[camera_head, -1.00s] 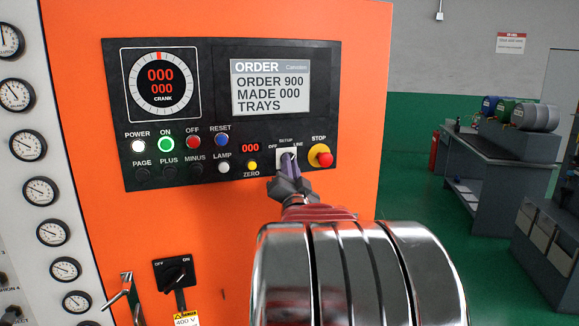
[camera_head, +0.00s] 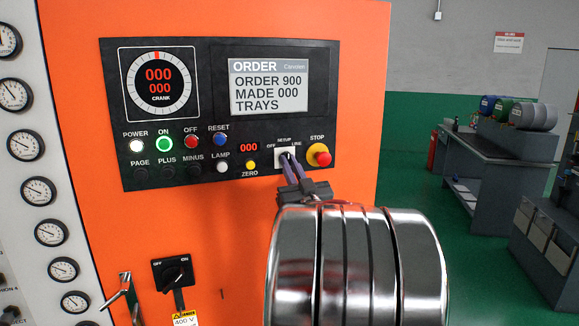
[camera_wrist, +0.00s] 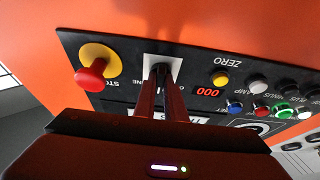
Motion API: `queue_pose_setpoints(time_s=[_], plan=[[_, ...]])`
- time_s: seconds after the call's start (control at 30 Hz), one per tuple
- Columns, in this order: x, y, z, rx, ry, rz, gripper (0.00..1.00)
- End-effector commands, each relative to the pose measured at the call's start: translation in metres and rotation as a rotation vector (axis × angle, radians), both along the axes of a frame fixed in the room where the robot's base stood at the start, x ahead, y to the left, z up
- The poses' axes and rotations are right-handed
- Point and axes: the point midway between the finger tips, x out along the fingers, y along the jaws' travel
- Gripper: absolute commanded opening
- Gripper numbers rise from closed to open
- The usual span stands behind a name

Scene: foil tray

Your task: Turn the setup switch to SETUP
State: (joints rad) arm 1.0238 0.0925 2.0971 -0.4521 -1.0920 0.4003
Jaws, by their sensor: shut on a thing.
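The setup switch (camera_head: 284,154) sits on the black control panel, on a pale plate marked OFF, SETUP and LINE, between the red ZERO counter and the STOP button. My gripper (camera_head: 290,165) reaches it from below right, its two narrow fingers close together on the knob. In the wrist view my gripper (camera_wrist: 162,72) has its fingertips at the pale plate of the setup switch (camera_wrist: 163,60). The fingers cover most of the knob, so I cannot tell which mark it points to.
The red STOP button (camera_head: 322,158) on its yellow base is close to the right of the switch. The yellow ZERO button (camera_head: 251,165) and white LAMP button (camera_head: 223,165) are to the left.

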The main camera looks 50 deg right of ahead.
Motion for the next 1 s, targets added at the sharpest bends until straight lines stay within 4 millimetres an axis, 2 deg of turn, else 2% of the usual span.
queue_pose_setpoints(time_s=[0.37, 0.4, 0.63, 1.0], plan=[[0.0008, 0.0004, -0.0021, -0.002, 0.007, 0.002, 0.0], [0.0008, 0.0004, -0.0021, -0.002, 0.006, 0.002, 0.13], [0.0004, 0.0003, -0.001, -0.003, 0.004, 0.001, 0.29], [-0.0035, 0.0023, -0.0016, -0.004, 0.002, 0.0, 0.29]])
